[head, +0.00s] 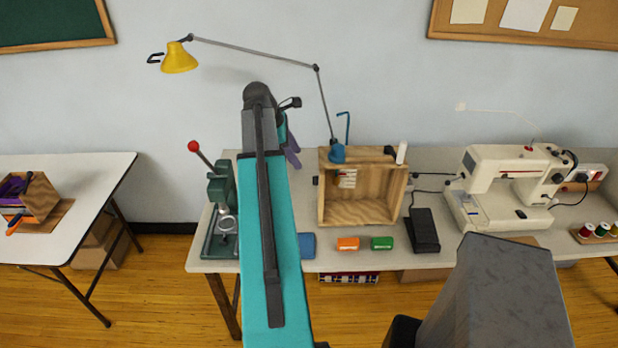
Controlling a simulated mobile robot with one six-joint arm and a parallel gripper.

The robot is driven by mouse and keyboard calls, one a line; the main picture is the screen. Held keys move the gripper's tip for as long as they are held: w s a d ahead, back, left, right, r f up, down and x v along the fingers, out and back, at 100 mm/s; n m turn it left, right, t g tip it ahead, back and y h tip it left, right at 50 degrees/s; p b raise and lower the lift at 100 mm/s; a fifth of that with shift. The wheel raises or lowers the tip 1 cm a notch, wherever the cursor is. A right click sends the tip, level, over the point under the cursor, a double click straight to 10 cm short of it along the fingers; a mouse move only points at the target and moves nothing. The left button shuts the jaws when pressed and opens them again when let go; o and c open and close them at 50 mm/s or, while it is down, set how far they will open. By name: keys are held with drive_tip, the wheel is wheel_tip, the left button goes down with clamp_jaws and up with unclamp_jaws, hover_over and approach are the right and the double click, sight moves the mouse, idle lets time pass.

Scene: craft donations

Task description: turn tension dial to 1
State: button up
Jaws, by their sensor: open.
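The white sewing machine (520,165) stands on the right part of the long table. It has a small red part (529,149) on top, dark round parts (557,178) at its right end and a small dark part (520,214) low on its base. I cannot tell which part is the tension dial, and no number or setting is readable. My gripper (292,152) shows only partly, behind my teal arm, with its purplish fingers pointing down. It is open, left of the wooden box and well away from the machine, touching nothing that I can see.
A green press (222,215) stands left. A yellow lamp (180,58) reaches overhead. Thread spools (603,229) stand at far right.

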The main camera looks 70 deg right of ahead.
sight(315, 180)
drive_tip(key=p+x, duration=0.4)
drive_tip(key=x, duration=0.9)
drive_tip(key=shift+f, duration=0.2)
drive_tip(key=shift+s, duration=0.15)
drive_tip(key=c, duration=0.9)
drive_tip(key=shift+d, duration=0.1)
drive_tip(key=shift+c, duration=0.8)
